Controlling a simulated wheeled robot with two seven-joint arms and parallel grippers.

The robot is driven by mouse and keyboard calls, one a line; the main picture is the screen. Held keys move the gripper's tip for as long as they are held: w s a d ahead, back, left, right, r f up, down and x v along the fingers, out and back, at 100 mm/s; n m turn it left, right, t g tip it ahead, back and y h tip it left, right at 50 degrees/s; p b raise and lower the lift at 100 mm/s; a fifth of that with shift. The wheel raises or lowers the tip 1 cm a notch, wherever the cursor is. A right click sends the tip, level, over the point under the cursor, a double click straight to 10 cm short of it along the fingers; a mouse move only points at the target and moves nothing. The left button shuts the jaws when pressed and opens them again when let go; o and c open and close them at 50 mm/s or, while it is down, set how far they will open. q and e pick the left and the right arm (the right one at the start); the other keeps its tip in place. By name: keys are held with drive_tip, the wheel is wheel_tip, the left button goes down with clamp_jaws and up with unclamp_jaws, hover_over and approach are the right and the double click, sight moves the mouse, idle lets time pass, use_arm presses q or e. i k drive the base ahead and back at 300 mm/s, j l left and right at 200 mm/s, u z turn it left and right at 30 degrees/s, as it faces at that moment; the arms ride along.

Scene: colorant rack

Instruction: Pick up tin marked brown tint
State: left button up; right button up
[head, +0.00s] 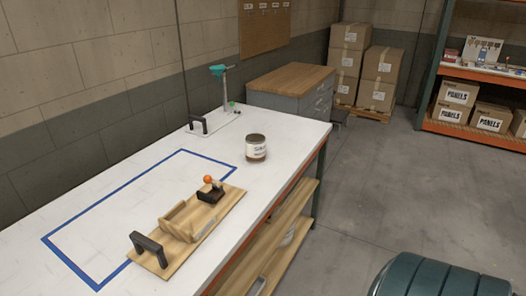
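A small round container (256,148) with a dark lid, brownish body and white label stands upright on the white workbench (140,160), near its right edge. The label's words are too small to read, so I cannot tell if it is the brown tint tin. Several small items (484,55) sit on the upper shelf of the orange rack at the far right; they are too small to tell apart. Neither of my grippers shows in the head view.
A wooden jig (190,230) with a black handle and orange knob lies on the bench by a blue tape outline. A stand with a teal head (218,70) is behind. Cartons (350,60) stack at the back. A dark green rounded object (440,276) is at bottom right. Middle floor is clear.

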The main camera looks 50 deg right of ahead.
sight(255, 143)
drive_tip(key=j+z, duration=0.1)
drive_tip(key=z, duration=0.3)
drive_tip(key=j+z, duration=0.1)
drive_tip(key=z, duration=0.3)
drive_tip(key=j+z, duration=0.1)
drive_tip(key=z, duration=0.3)
drive_tip(key=j+z, duration=0.1)
drive_tip(key=z, duration=0.35)
